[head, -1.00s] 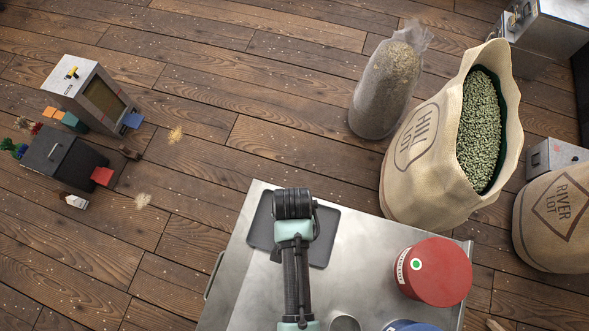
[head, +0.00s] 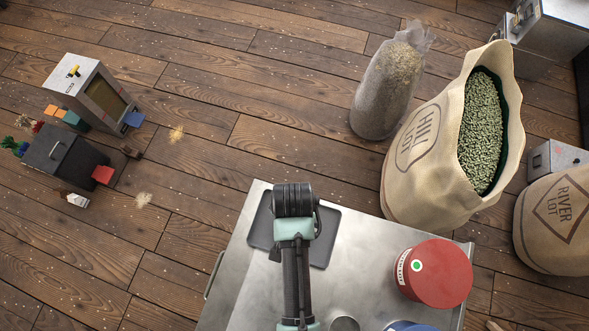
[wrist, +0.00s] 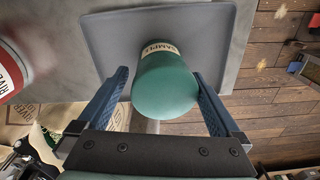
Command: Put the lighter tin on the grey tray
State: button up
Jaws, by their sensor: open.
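A green tin (wrist: 165,88) with a pale "SAMPLE" label stands between the fingers of my gripper (wrist: 160,76) in the wrist view. The fingers are open, one on each side of it. The tin appears to be on the grey tray (wrist: 108,38), though its contact with it is partly hidden. The tray also shows in the head view (head: 328,232) on the metal table, partly covered by my arm, which hides the gripper and green tin there. A red tin (head: 440,272) stands on the table to the right; it shows at the left of the wrist view (wrist: 12,68).
The metal table (head: 365,275) has clear space between tray and red tin. A blue-topped object (head: 410,326) and a small round metal object (head: 345,324) are at the bottom edge. A sack of green beans (head: 420,160) stands close behind the table; another sack (head: 550,225) is right.

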notch_tip(320, 180, up, 9)
jog(key=shift+s+f, duration=0.1)
jog(key=shift+s, duration=0.05)
jog(key=w+a+r+n+t, duration=0.15)
jog(key=w+r+t, duration=0.75)
jog(key=w+r, duration=0.95)
jog(key=w+r+n+t, duration=0.1)
jog(key=w+r+t, duration=0.15)
jog(key=r, duration=0.65)
jog(key=w+r+t, duration=0.1)
jog(key=r+t, duration=0.3)
jog(key=r, duration=0.4)
jog(key=s+r+n+t, duration=0.1)
jog(key=s+r+t, duration=0.2)
jog(key=r, duration=0.7)
jog(key=s+d+r+n+t, duration=0.1)
jog(key=s+r+t, duration=0.3)
jog(key=r, duration=0.6)
jog(key=s+r+n+t, duration=0.1)
jog(key=s+r+t, duration=0.3)
jog(key=r, duration=0.7)
jog(key=shift+s+d, duration=0.35)
jog(key=shift+s, duration=0.25)
jog(key=shift+t, duration=0.25)
notch_tip(320, 180, down, 6)
jog(key=b, duration=0.6)
